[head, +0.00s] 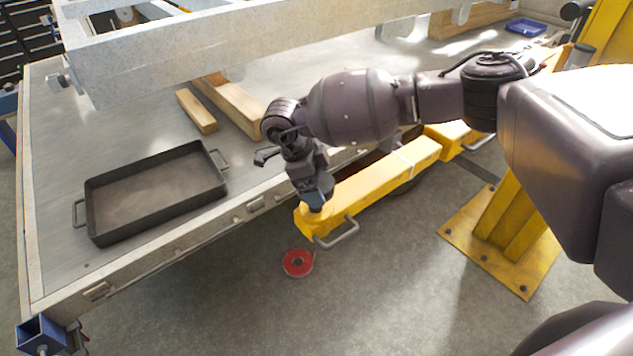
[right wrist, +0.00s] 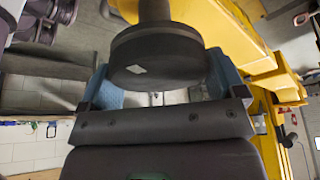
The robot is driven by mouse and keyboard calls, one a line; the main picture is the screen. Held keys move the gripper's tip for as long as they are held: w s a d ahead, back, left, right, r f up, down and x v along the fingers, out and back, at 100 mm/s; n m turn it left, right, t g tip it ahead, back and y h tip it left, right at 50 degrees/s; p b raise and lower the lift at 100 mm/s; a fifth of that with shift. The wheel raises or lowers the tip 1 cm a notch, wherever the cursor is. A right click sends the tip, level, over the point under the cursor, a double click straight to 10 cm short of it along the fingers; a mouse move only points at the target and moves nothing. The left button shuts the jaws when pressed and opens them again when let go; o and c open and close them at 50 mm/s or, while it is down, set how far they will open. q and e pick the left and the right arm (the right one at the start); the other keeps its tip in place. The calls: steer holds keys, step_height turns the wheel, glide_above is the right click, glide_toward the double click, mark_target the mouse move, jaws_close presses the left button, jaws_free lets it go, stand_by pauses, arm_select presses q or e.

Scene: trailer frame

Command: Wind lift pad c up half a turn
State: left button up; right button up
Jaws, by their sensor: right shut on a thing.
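The lift pad, a black round disc with a small white mark (right wrist: 158,55), shows large in the right wrist view, on a dark stem. My right gripper (head: 318,204) is at the outer end of the yellow lift arm (head: 375,185), beside the trailer's edge. In the right wrist view its blue fingertips stand on both sides of the disc, and it is shut on the pad. In the head view the gripper and the arm end hide the pad. I cannot read any letter on it. My left gripper is not in view.
The trailer bed (head: 60,150) carries a black tray (head: 150,190), wood blocks (head: 235,105) and a grey beam (head: 200,45). A yellow post base (head: 500,250) stands on the right. A red disc (head: 298,262) lies on the floor. A metal handle (head: 340,236) sticks out of the lift arm.

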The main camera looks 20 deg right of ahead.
steer(key=n+t, duration=0.1)
steer(key=n, duration=0.1)
steer(key=f+n, duration=0.1)
steer(key=n, duration=0.2)
steer(key=shift+s+t, duration=0.2)
steer(key=shift+t, duration=0.2)
steer(key=shift+n, duration=0.4)
steer(key=o, duration=0.7)
steer(key=shift+w, duration=0.1)
steer(key=shift+c, duration=0.2)
steer(key=shift+w+r, duration=0.1)
steer(key=shift+w, duration=0.05)
steer(key=shift+a+r, duration=0.2)
steer(key=shift+r, duration=0.45)
steer(key=v, duration=0.9)
steer(key=shift+a+r, duration=0.1)
steer(key=shift+a, duration=0.25)
